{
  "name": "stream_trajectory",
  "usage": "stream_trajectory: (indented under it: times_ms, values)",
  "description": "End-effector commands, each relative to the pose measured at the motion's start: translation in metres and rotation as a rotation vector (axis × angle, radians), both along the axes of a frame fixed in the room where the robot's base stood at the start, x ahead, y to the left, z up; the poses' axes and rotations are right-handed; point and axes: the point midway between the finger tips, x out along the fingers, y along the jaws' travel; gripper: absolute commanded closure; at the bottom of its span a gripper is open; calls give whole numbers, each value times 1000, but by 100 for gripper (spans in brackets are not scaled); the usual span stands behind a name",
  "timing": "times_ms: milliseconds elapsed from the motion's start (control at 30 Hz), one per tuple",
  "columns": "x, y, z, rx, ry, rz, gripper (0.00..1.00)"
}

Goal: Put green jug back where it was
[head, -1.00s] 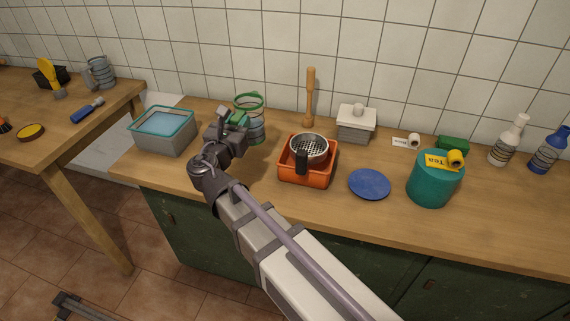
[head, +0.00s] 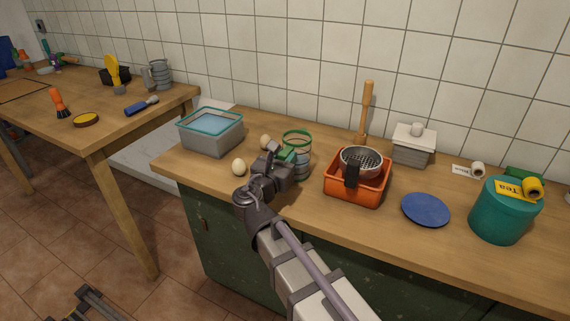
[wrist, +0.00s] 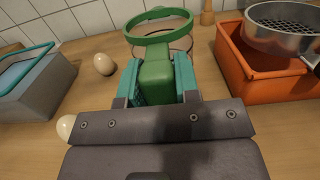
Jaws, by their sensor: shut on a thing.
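The green jug (head: 297,138) has a green rim and a see-through banded body. It is upright over the counter, between the grey bin and the orange tray. My gripper (head: 287,158) is at its near left side, shut on its green handle. In the wrist view, the teal fingers of my gripper (wrist: 159,82) clasp the green handle, and the jug's green rim (wrist: 160,38) shows just beyond. Whether the jug's base touches the counter is hard to tell; my gripper hides part of it.
An egg (head: 239,167) lies left of my gripper, another egg (head: 265,142) behind it. A grey bin (head: 211,140) with a teal rim stands left. An orange tray (head: 357,192) holding a strainer (head: 361,160) is close right. A blue plate (head: 426,210) lies further right.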

Motion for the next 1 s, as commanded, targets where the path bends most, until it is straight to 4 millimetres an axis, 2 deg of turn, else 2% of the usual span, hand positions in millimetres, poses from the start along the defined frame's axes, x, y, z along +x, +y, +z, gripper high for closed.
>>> stream_trajectory:
  times_ms: [133,167,400,733,867,1000]
  values:
    - [0,0,-4,0,-1,0,100]
    - [0,0,-3,0,0,0,70]
    - [0,0,-2,0,0,0,46]
    - [-3,1,2,0,0,1,45]
    - [-26,11,-2,1,0,3,45]
    - [-62,27,-5,1,0,5,45]
